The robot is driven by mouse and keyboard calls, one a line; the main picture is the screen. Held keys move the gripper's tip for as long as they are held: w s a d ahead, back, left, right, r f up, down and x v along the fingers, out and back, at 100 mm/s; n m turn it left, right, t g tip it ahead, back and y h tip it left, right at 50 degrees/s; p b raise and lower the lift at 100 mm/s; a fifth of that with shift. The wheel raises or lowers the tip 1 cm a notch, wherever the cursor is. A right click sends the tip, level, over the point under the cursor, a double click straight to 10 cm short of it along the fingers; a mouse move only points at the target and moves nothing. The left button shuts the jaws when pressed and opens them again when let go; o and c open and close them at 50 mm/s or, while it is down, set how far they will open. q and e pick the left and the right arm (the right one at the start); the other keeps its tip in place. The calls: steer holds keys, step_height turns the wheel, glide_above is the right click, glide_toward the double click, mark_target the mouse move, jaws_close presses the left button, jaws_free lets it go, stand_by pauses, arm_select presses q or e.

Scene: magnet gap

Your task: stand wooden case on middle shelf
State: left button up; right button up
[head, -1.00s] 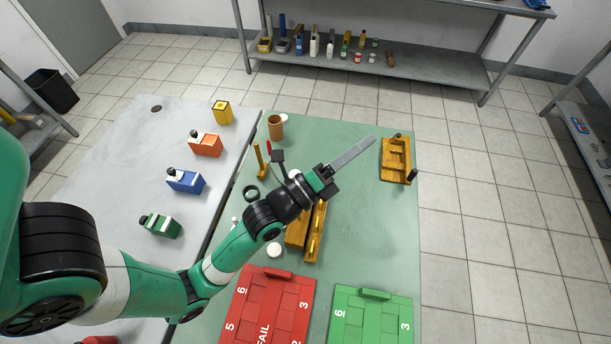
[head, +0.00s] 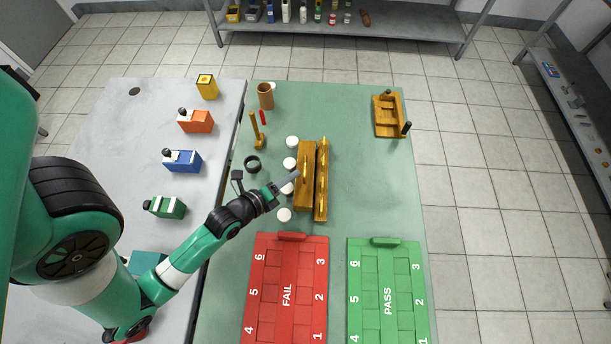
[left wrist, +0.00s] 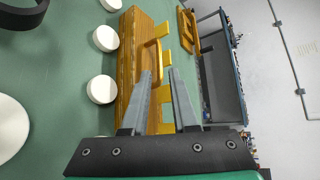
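A long wooden case (head: 304,195) with a raised handle lies on the green table mat, left of a narrow wooden strip (head: 321,200) with brass-coloured parts. The case also shows in the left wrist view (left wrist: 128,60). My left gripper (head: 293,179) is at the case's left side, its fingers pointing toward the handle. In the left wrist view the gripper (left wrist: 160,72) is open, with the handle (left wrist: 152,52) seen between or just beyond the fingertips; contact cannot be told. A shelf rack (head: 400,37) stands behind the table; which board is the middle shelf cannot be told. My right gripper is not in view.
White round caps (head: 284,214) line the case's left side. A black ring (head: 252,164), a wooden cup (head: 265,97) and a wooden fixture (head: 388,117) are farther back. Red FAIL (head: 288,300) and green PASS (head: 388,270) trays lie in front. Another rack (head: 565,110) stands right.

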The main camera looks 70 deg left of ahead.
mark_target(301, 175)
arm_select(q)
steer(key=b+x, duration=0.1)
steer(key=x, duration=0.3)
steer(key=shift+w+a+f+b, duration=0.1)
steer(key=shift+w+a+b, duration=0.05)
steer(key=shift+a+b, duration=0.15)
steer(key=shift+w+a+f, duration=0.15)
steer(key=shift+w, duration=0.25)
jaws_close()
steer(key=shift+s, duration=0.1)
stand_by(0.7)
